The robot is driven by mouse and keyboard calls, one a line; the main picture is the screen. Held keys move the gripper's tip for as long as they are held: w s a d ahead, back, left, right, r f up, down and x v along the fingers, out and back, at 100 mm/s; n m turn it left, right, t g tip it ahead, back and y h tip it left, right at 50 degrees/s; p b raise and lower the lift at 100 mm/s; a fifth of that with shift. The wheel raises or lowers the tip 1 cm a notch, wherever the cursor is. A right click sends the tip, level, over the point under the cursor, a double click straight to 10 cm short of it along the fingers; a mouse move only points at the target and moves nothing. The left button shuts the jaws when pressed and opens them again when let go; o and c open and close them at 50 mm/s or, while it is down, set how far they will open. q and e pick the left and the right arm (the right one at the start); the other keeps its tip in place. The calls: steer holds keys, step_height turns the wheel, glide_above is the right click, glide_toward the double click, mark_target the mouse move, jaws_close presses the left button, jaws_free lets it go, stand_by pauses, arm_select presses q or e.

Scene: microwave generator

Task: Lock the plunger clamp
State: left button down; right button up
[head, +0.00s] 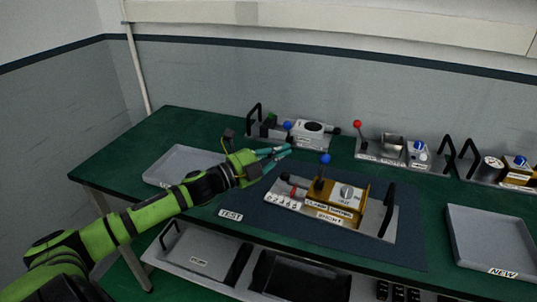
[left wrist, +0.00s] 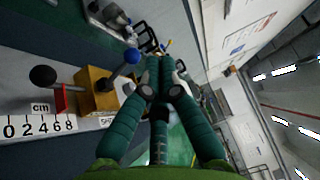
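The plunger clamp unit (head: 340,196) stands on the dark mat, an orange-brown block on a metal base. Its lever with a blue ball (head: 325,159) stands up from the block. A black knob (head: 285,177) and a red part (head: 292,191) sit at its left, above a scale. In the left wrist view the blue ball (left wrist: 132,56) is just left of my fingers, with the black knob (left wrist: 43,76) and the red part (left wrist: 60,100) further left. My right gripper is out of view.
Grey trays lie at the left (head: 182,165) and right (head: 492,240) of the green table (head: 150,135). Behind stand other fixtures: one with a camera-like part (head: 310,131), one with a red ball lever (head: 357,125), and one with a gauge (head: 493,164). A black handle (head: 387,210) rises at the clamp unit's right.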

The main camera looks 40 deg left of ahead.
arm_select(q)
steer(key=s+r, duration=0.1)
steer(key=s+a, duration=0.1)
steer(key=shift+s+a+r, duration=0.2)
steer(key=shift+s+r, duration=0.2)
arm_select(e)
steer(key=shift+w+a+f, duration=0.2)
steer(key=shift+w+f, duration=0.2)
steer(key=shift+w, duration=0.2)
arm_select(q)
steer(key=shift+f, duration=0.1)
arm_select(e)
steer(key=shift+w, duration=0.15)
